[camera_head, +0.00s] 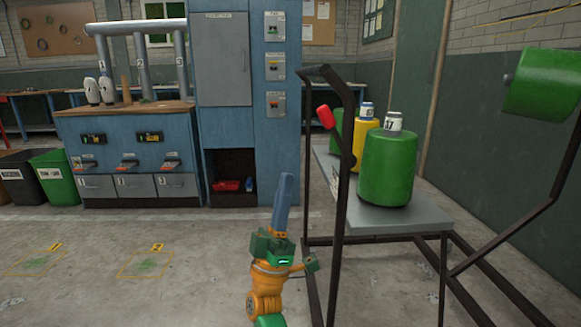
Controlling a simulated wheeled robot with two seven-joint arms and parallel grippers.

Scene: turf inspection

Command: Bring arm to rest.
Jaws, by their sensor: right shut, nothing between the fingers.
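My right arm comes up from the bottom middle of the head view, with orange and green links. Its gripper (284,190) points upward, with blue fingers that lie together and hold nothing. It stands in front of the blue cabinet, just left of the dark cart frame. I cannot tell the exact gap between the arm and the cart's upright. My left gripper does not show.
A cart (405,220) at right carries green and yellow canisters, including a large green one (387,168). A blue workbench (130,150) and tall cabinet (222,60) stand at the back. Bins (55,177) stand at left. The floor (190,265) at left is clear apart from marked patches.

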